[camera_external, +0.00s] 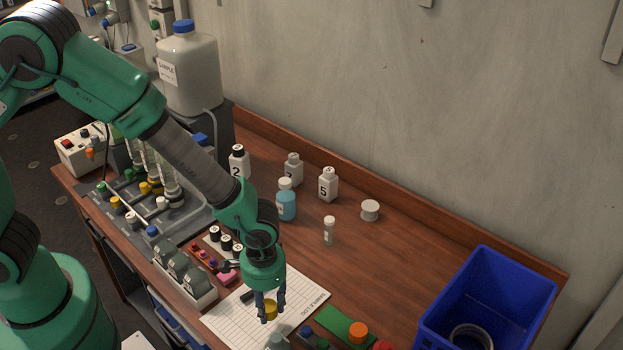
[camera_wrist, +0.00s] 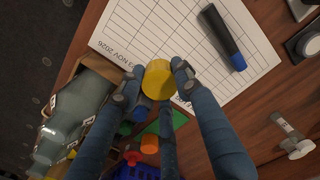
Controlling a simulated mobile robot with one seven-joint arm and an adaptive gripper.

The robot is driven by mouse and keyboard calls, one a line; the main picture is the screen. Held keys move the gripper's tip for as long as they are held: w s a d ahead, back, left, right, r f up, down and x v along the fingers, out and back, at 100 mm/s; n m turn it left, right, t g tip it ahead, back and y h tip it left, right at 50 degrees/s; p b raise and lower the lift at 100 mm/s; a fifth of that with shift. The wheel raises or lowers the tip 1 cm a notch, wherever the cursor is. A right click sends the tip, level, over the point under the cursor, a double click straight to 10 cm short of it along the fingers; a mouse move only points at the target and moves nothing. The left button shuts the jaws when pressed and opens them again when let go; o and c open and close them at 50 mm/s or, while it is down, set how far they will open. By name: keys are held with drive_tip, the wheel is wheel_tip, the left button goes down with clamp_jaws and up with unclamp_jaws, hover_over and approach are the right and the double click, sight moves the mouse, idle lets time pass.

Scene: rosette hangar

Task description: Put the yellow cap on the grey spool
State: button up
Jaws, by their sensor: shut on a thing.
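The yellow cap (camera_external: 270,310) is between the fingers of my gripper (camera_external: 271,308), above the paper sheet near the table's front edge. In the wrist view the fingers close around the cap (camera_wrist: 159,80) from its sides. My gripper is shut on it. The pale grey spool (camera_external: 370,210) stands upright on the open wood toward the back, up and to the right of my gripper in the external view, well apart from it. I cannot make out the spool in the wrist view.
A small vial (camera_external: 328,231), a blue bottle (camera_external: 286,200) and several white bottles stand left of the spool. A blue bin (camera_external: 485,300) is at the right. A marker (camera_wrist: 222,37) lies on the sheet (camera_wrist: 130,35). The wood around the spool is clear.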

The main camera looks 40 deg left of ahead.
drive_tip(key=w+d+r+p, duration=0.2)
drive_tip(key=w, duration=0.6)
drive_tip(key=w+d+r+p, duration=0.1)
drive_tip(key=w+r, duration=0.2)
drive_tip(key=w, duration=0.5)
wheel_tip(320, 180, up, 4)
drive_tip(key=p, duration=0.8)
hover_over(372, 207)
drive_tip(key=shift+w, duration=0.1)
drive_tip(key=shift+f, duration=3.05)
drive_tip(key=shift+f, duration=0.1)
